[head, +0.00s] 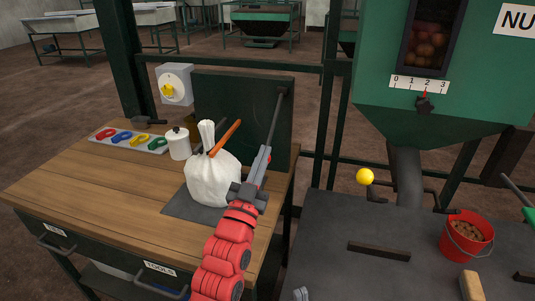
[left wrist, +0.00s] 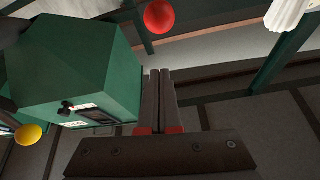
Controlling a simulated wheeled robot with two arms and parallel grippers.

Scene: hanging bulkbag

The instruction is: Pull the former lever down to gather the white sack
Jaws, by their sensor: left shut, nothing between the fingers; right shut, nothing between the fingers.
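The white sack (head: 212,178) stands with its neck gathered upward on a dark mat (head: 178,207) on the wooden bench. An orange bar (head: 226,137) and a dark bar cross beside its neck. A grey lever rod (head: 275,118) slants down from a pivot on the green panel (head: 228,100); its lower end is hidden behind my left gripper. My left gripper (head: 265,153) is shut and empty, right of the sack. In the left wrist view a red ball knob (left wrist: 159,16) lies beyond the shut fingertips (left wrist: 160,73), apart from them. My right gripper (head: 301,293) is shut, low at the bottom edge.
A white canister (head: 179,144), a tray of coloured rings (head: 128,140) and a switch box (head: 174,84) are behind the sack. At right are the green hopper (head: 450,110), a yellow knob (head: 365,176) and a red bucket (head: 466,236). The bench's front left is clear.

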